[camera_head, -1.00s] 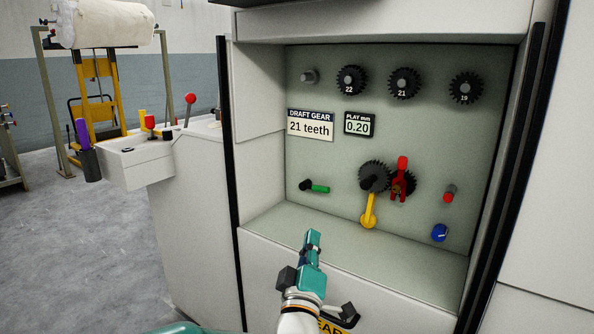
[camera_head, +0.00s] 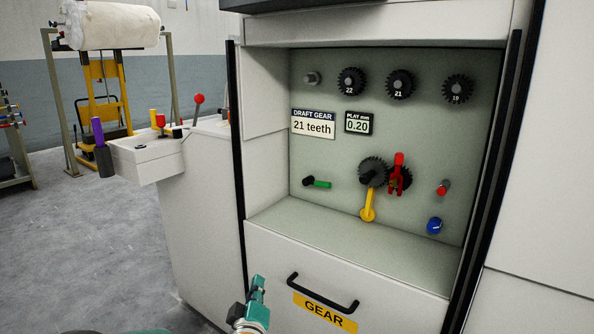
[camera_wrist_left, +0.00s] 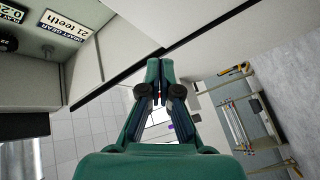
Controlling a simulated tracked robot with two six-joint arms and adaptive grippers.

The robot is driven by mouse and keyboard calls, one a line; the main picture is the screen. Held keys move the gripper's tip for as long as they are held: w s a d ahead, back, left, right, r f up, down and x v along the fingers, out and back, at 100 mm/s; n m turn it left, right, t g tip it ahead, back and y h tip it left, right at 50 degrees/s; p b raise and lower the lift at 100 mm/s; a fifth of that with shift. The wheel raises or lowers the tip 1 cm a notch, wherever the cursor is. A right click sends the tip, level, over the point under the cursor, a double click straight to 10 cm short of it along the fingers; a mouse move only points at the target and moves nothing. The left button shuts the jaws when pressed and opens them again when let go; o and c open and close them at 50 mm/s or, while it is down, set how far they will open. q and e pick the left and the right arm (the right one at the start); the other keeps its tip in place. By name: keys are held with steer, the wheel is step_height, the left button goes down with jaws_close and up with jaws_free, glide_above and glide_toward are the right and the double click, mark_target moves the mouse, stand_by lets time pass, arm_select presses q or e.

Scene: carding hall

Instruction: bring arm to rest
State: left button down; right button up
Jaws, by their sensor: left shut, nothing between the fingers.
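My left gripper (camera_head: 258,284) is teal and shut, with nothing in it. In the head view it is low in the picture, in front of the cabinet's lower panel and left of the black drawer-like handle (camera_head: 322,300). It touches nothing that I can make out. In the left wrist view its fingers (camera_wrist_left: 155,72) meet at the tips, beside the cabinet edge. My right gripper does not show in either view.
The open gear recess (camera_head: 340,228) holds several dark gears, a yellow lever (camera_head: 368,205), a red lever (camera_head: 398,172), a green handle (camera_head: 320,184) and a blue knob (camera_head: 434,225). A white tray (camera_head: 150,166) juts out at left. Grey floor (camera_head: 90,250) is clear there.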

arm_select(q)
steer(key=s+a+f+m+g, duration=0.1)
steer(key=s+a+f+g, duration=0.3)
steer(key=f, duration=0.5)
steer(key=s+a+f+m+g, duration=0.1)
steer(key=s+f+g, duration=0.1)
steer(key=s+f, duration=0.5)
steer(key=s+a+f+g, duration=0.3)
steer(key=f, duration=0.8)
steer(key=s+d+f+m+g+h, duration=0.25)
steer(key=s+f+g, duration=0.2)
steer(key=s, duration=0.75)
steer(key=s+d+f+m+g+h, duration=0.1)
steer(key=s+d+f+m+g, duration=0.3)
steer(key=s, duration=0.7)
step_height(320, 180, up, 39)
steer(key=a+p, duration=0.1)
steer(key=p, duration=3.7)
steer(key=shift+w+a, duration=0.15)
steer(key=shift+a, duration=0.1)
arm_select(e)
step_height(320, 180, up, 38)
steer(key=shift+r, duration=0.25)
arm_select(q)
steer(key=shift+g, duration=0.25)
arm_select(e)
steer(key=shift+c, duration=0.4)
